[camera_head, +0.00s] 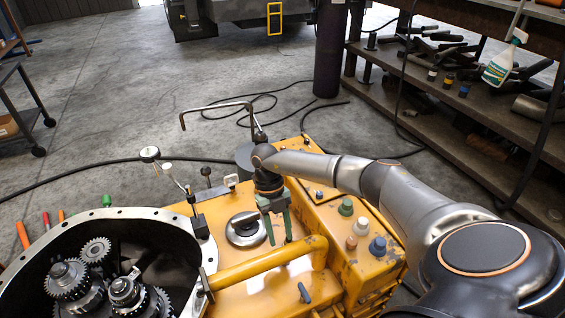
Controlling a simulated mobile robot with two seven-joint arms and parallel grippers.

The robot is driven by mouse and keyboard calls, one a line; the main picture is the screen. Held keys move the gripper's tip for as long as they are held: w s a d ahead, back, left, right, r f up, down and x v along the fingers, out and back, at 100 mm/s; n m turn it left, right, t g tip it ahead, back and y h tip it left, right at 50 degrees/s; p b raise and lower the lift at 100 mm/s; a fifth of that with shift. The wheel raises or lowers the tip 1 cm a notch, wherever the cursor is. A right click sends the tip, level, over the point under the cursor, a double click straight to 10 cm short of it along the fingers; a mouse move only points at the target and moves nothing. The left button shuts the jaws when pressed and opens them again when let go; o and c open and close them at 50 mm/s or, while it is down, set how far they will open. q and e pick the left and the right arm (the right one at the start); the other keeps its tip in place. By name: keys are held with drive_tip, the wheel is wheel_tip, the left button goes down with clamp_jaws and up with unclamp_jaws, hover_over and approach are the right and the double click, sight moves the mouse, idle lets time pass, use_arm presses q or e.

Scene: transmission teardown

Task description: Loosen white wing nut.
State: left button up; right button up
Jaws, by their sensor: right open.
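A small white nut (361,227) stands on the right part of the yellow transmission housing (330,215), between a green one (346,207) and a blue one (378,247). A tan one (351,243) sits close beside it. Its wings are too small to make out. My right gripper (280,241) points down over the housing, left of the white nut and apart from it. Its green fingers are spread, with nothing seen between them. My left gripper is not in view.
A round silver cap with a dark handle (245,228) lies just left of the right gripper. A yellow pipe (262,268) crosses in front. An open gear case (105,265) fills the lower left. A shelf with tools (480,130) stands at right. Cables lie on the floor behind.

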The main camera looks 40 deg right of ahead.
drive_tip(key=a+p+v, duration=0.1)
drive_tip(key=v, duration=0.6)
drive_tip(key=shift+d, duration=0.5)
drive_tip(key=shift+r, duration=0.1)
drive_tip(key=shift+w+a, duration=0.1)
